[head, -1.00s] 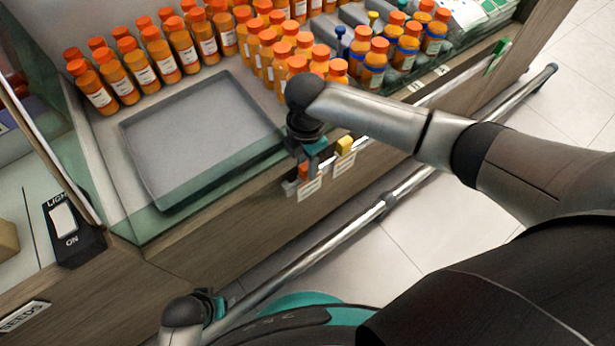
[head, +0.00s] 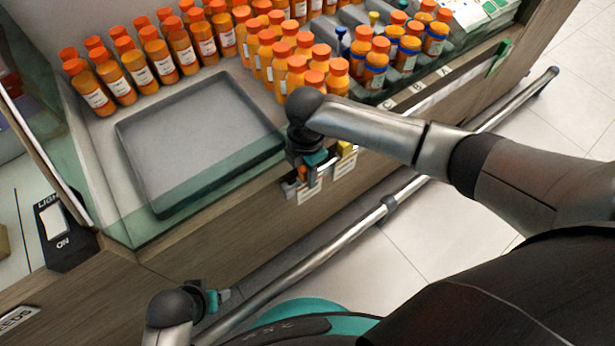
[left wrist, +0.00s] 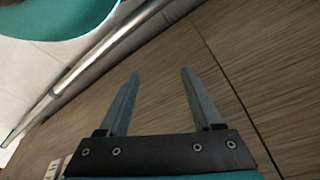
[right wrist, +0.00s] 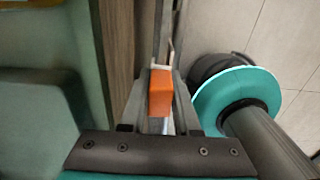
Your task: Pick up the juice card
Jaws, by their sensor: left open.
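A small orange block (head: 303,173), which may be the juice card, is at the counter's front edge above a white label (head: 308,192). My right gripper (head: 312,162) is over it, pointing down. In the right wrist view the orange block (right wrist: 160,92) lies between the two fingers of my right gripper (right wrist: 162,78), which flank it closely. I cannot tell if both touch it. My left gripper (head: 217,298) is low at the left, and the left wrist view shows it open and empty (left wrist: 160,80).
A yellow block (head: 345,148) sits just right of the orange one. A metal rail (head: 320,255) runs along the counter front. A light switch (head: 55,220) is at the left.

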